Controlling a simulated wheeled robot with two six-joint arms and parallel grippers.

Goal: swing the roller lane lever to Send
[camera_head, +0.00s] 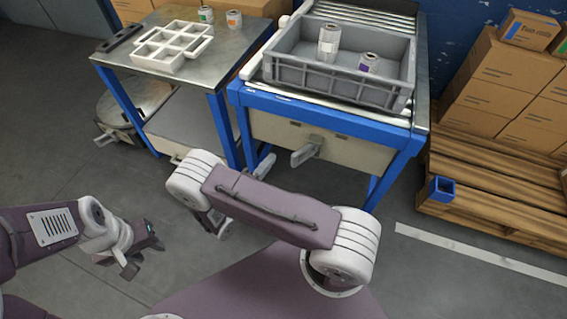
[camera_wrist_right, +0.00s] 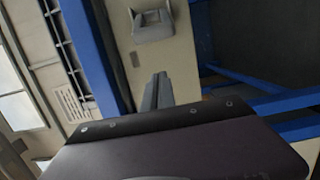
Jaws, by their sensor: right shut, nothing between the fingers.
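The roller lane lever (camera_head: 306,151) is a grey handle on the cream front panel of the blue-framed lane (camera_head: 335,122). In the head view it sticks out from the panel toward the lower left. The lever also shows in the right wrist view (camera_wrist_right: 153,24), beyond the fingertips. My right gripper (camera_wrist_right: 157,90) is shut and empty, over the cream panel and apart from the lever. In the head view my right arm mostly hides it. My left gripper (camera_head: 143,254) is open and empty over the floor at the left. No Send marking is readable.
A grey tote (camera_head: 335,86) with two rolls sits on the lane. A metal table (camera_head: 210,68) at left holds a white divided tray (camera_head: 172,47) and two cans. Cartons (camera_head: 508,84) stand on a wooden pallet (camera_head: 490,190) at right. The floor before the pallet is clear.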

